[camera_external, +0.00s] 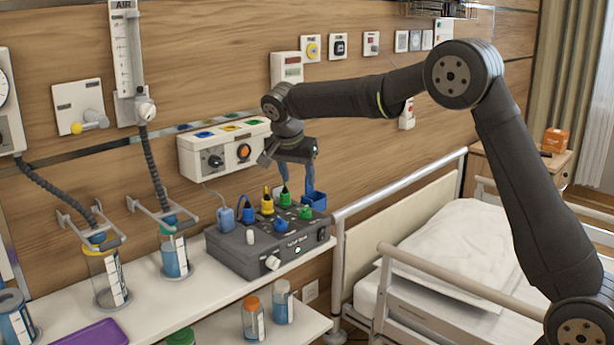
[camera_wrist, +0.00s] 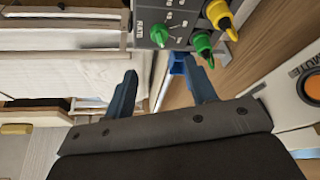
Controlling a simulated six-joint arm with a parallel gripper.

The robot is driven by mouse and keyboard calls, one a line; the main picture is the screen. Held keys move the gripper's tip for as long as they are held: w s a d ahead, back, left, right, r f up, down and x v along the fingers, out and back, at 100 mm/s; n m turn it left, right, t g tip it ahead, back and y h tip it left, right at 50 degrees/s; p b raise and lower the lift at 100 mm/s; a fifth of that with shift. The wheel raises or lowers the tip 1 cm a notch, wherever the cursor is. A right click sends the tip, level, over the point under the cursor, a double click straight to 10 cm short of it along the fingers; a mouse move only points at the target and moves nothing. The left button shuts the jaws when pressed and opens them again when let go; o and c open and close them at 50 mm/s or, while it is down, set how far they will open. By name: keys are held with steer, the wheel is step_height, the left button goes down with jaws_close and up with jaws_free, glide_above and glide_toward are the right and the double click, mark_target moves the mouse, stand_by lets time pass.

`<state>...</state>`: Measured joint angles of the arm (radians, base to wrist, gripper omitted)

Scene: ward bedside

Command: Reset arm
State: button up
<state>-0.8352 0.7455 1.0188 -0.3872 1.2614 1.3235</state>
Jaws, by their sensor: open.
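My gripper (camera_external: 298,172) hangs over the right rear part of a dark grey control box (camera_external: 232,250) on the white shelf. Its two blue fingers are apart and nothing shows between them. In the wrist view my gripper (camera_wrist: 165,92) is open, with part of the control box (camera_wrist: 163,14) ahead of it. The box carries a yellow plug (camera_external: 267,201), a green plug (camera_external: 285,197) and several knobs. A blue holder (camera_external: 315,200) sits at the box's right rear, close below the fingers. I cannot tell whether a finger touches it.
A wall panel (camera_external: 225,150) with an orange button is just behind my gripper. Jars with hoses (camera_external: 107,275) stand left on the shelf, near a purple tray (camera_external: 92,335). A railed bed (camera_external: 445,255) is at right.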

mark_target(306, 208)
steer(key=x, duration=1.1)
steer(key=shift+w+f, duration=0.1)
steer(key=shift+f, duration=0.2)
steer(key=n+y, duration=0.1)
steer(key=n, duration=0.2)
steer(key=shift+d+r, duration=0.1)
steer(key=shift+d, duration=0.05)
steer(key=n+y, duration=0.1)
steer(key=n, duration=0.2)
steer(key=n+y, duration=0.1)
steer(key=n, duration=0.2)
steer(key=shift+d+y, duration=0.1)
steer(key=shift+y, duration=0.2)
steer(key=shift+d+n+g+y, duration=0.1)
steer(key=shift+n+g+y, duration=0.25)
steer(key=shift+n, duration=0.85)
steer(key=shift+n+g+y, duration=0.25)
steer(key=shift+n+y, duration=0.1)
steer(key=shift+n, duration=0.85)
steer(key=shift+w+n+g+y, duration=0.15)
steer(key=shift+n+g+y, duration=0.4)
steer(key=shift+n, duration=1.35)
steer(key=shift+m+t+h, duration=0.4)
steer(key=shift+m+t, duration=0.1)
steer(key=shift+m, duration=1)
steer(key=shift+m+t+h, duration=0.35)
steer(key=shift+m+t, duration=0.1)
steer(key=shift+m, duration=1.05)
